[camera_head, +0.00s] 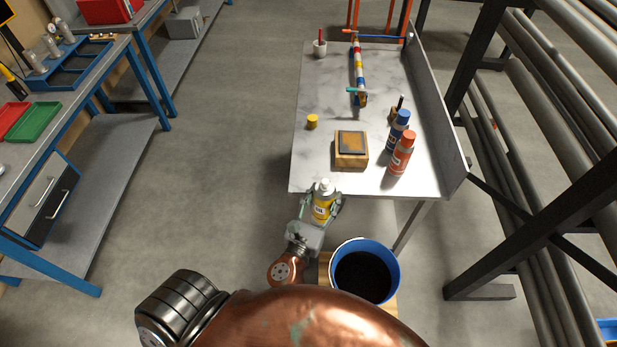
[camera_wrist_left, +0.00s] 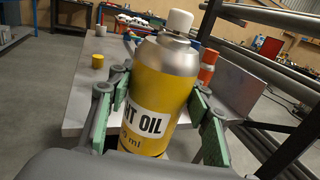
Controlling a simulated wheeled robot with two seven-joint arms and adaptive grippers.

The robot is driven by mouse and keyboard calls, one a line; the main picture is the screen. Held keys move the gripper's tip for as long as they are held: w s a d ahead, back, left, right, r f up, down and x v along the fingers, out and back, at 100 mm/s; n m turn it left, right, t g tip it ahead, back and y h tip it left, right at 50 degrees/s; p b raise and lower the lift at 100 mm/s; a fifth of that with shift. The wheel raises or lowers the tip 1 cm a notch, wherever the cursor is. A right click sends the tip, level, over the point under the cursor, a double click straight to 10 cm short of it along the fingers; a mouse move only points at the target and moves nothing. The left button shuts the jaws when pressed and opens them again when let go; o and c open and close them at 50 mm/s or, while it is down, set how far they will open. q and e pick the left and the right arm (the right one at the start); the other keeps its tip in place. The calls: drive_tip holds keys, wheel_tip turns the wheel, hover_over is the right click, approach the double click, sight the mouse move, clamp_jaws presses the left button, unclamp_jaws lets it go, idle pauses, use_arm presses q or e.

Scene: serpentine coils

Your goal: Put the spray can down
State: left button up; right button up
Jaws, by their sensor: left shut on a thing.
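The spray can is yellow with a silver shoulder, a white cap and a label ending in "OIL". It shows in the head view (camera_head: 322,205) just off the near edge of the marble-topped table (camera_head: 318,160), and large in the left wrist view (camera_wrist_left: 160,90). My left gripper (camera_head: 321,208) is shut on the can, with green finger pads on both sides of its body in the left wrist view (camera_wrist_left: 155,115). The can is upright in the head view and tilted in the wrist view. Its base is partly hidden. My right gripper is not in view.
A blue bucket (camera_head: 390,262) of dark contents stands below the table's near edge. The near left of the tabletop is clear.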

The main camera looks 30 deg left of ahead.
use_arm(q)
drive_tip(key=w+a+r+n+g+y+p, duration=0.1)
drive_tip(key=w+a+r+n+g+y, duration=0.2)
drive_tip(key=a+r+y, duration=0.4)
drive_tip(key=w+a+f+n+b, duration=0.1)
drive_tip(key=w+a+f+b, duration=0.2)
drive_tip(key=w+f, duration=1)
wheel_tip(320, 180, down, 2)
drive_tip(key=shift+a+f+t+h+b, duration=0.1)
drive_tip(key=shift+a+t+h+b, duration=0.25)
drive_tip(key=shift+a, duration=0.85)
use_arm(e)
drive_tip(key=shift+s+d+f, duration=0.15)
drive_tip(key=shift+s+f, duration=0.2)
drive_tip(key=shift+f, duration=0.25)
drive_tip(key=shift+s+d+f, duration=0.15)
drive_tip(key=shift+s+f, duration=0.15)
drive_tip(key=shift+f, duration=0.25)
use_arm(q)
drive_tip(key=shift+f, duration=0.2)
drive_tip(key=o, duration=1.6)
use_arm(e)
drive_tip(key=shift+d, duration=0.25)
